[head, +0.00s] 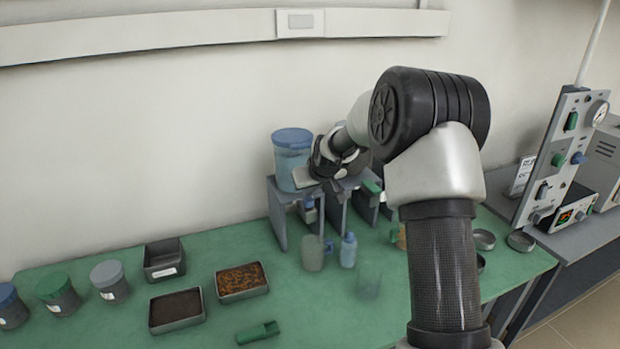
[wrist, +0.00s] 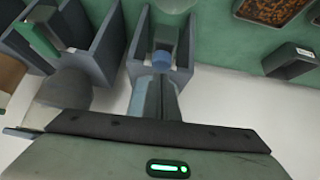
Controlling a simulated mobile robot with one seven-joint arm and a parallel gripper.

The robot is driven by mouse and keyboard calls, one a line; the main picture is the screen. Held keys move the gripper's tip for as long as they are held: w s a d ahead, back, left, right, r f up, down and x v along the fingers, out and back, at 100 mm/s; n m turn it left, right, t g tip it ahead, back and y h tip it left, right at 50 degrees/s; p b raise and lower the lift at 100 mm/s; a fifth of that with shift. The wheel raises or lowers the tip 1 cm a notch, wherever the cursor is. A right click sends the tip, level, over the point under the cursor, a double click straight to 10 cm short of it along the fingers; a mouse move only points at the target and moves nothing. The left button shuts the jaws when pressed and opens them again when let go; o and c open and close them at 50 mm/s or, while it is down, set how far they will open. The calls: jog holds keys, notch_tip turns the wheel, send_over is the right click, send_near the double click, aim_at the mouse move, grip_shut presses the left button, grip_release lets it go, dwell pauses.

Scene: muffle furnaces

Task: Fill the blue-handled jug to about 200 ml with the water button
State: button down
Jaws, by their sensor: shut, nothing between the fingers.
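The jug (head: 313,254), clear and greyish with a blue handle at its right side, stands on the green bench in front of the grey stand. Its water level is too small to tell. The blue-lidded water tank (head: 291,155) sits on top of the stand, with a blue-topped dispenser (head: 308,208) below it. My gripper (wrist: 160,82) is shut and empty. In the wrist view its fingertips are close to a round blue button (wrist: 162,59); I cannot tell whether they touch. The jug is not clear in the wrist view.
A blue bottle (head: 348,250) stands just right of the jug, and a clear beaker (head: 369,280) in front. Trays of dark grains (head: 176,325) and brown bits (head: 241,295) lie left, with a green scoop (head: 258,333). Several lidded jars stand at far left.

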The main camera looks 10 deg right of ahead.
jog(key=shift+f, duration=0.5)
